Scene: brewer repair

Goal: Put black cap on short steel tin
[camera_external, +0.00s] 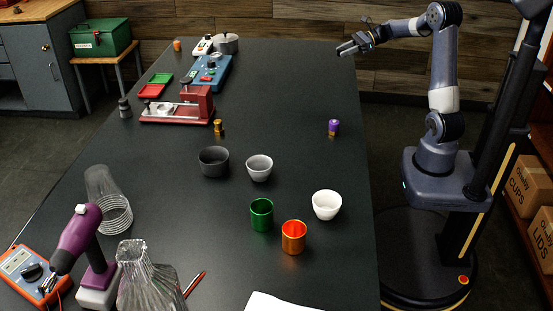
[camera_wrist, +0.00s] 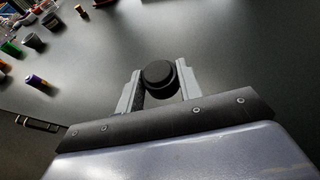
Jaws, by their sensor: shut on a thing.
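My gripper (camera_external: 347,49) is raised over the far right part of the table, near its right edge. In the wrist view its two grey fingers (camera_wrist: 158,82) are closed around a round black cap (camera_wrist: 158,73), which sits between the tips. The cap is too small to make out in the external view. A round grey metal container (camera_external: 228,43) stands at the far end of the table, left of my gripper; it may be the short steel tin, but I cannot tell for sure. The cap is apart from it.
A purple cylinder (camera_external: 333,127) stands near the right edge. Dark grey (camera_external: 213,162), light grey (camera_external: 259,168) and white cups (camera_external: 326,205), plus green (camera_external: 262,214) and orange tins (camera_external: 293,237), stand nearer. A red device (camera_external: 196,103) is left. The table's far right (camera_external: 290,75) is clear.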

